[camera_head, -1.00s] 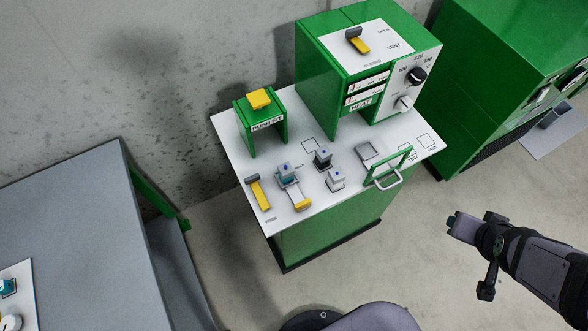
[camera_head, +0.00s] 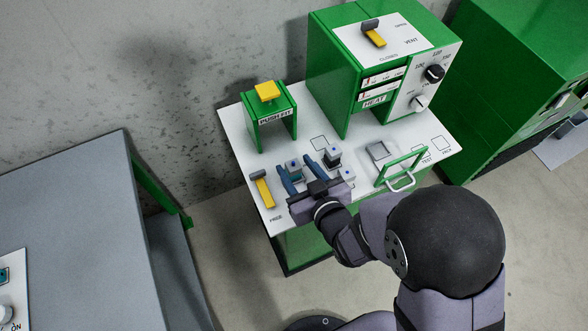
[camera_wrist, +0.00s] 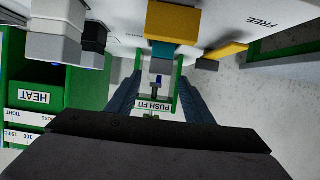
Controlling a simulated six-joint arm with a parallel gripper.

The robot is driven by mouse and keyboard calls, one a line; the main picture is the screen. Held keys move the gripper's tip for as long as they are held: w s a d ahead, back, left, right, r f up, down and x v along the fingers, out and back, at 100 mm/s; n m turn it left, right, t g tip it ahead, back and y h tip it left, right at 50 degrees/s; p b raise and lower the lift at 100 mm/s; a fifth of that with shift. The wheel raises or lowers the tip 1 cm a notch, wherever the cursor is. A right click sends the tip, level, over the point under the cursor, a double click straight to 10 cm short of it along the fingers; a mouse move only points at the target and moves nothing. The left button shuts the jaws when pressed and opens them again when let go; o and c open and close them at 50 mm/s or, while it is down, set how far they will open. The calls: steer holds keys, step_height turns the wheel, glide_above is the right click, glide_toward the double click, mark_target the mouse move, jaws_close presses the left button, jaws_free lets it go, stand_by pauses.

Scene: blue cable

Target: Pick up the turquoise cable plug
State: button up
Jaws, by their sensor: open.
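The turquoise cable plug shows in the wrist view as a turquoise band (camera_wrist: 160,54) with a grey part and a small blue mark beyond it. In the head view its grey top (camera_head: 294,165) shows, but its turquoise side is mostly hidden. It sits in a holder with a yellow part (camera_wrist: 175,22) on the white worktop. My gripper (camera_head: 295,164) is open, reaching over the worktop from the front. Its two blue fingers lie on either side of the plug, which also appears between them in the wrist view (camera_wrist: 159,80). I cannot tell whether either finger touches it.
A black-and-grey plug (camera_head: 332,154) stands close beside the right finger. A yellow lever (camera_head: 263,190) marked FREE is to the left. The green PUSH FIT frame (camera_head: 269,112) and green HEAT machine (camera_head: 345,70) stand behind. A green hinged frame (camera_head: 402,165) is at the right.

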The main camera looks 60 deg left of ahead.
mark_target(291, 161)
steer(key=shift+a, duration=0.15)
steer(key=shift+f+p+x, duration=0.15)
steer(key=shift+p+x, duration=0.55)
steer(key=shift+x, duration=1.05)
steer(key=shift+f+p+x, duration=0.15)
steer(key=shift+p+x, duration=0.5)
steer(key=shift+x, duration=1.05)
steer(key=c, duration=1.1)
steer(key=shift+c, duration=0.2)
steer(key=shift+r, duration=0.15)
step_height(291, 161, up, 10)
steer(key=b, duration=0.2)
